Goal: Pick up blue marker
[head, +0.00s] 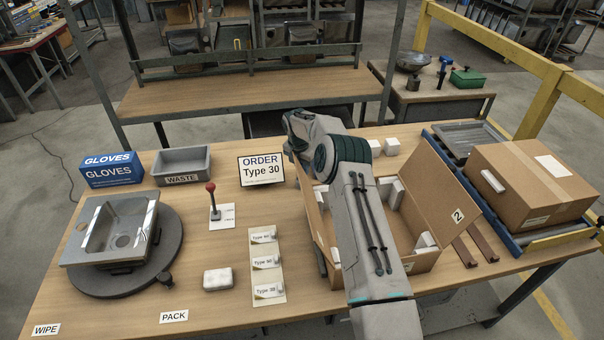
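I cannot make out a blue marker for certain anywhere in the head view. A small upright blue object (444,68) stands on the side table at the back right, too small to identify. My arm rises from the bottom centre across the open cardboard box and bends at the elbow above its back left corner. My gripper is hidden behind my own arm, so its fingers and anything in them do not show.
The open box (445,200) holds white foam blocks. A sink (112,236) sits on a dark turntable at left. A red-knobbed lever (212,200), label card (265,240), white block (217,279) and order sign (261,169) occupy the middle. The front left tabletop is mostly clear.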

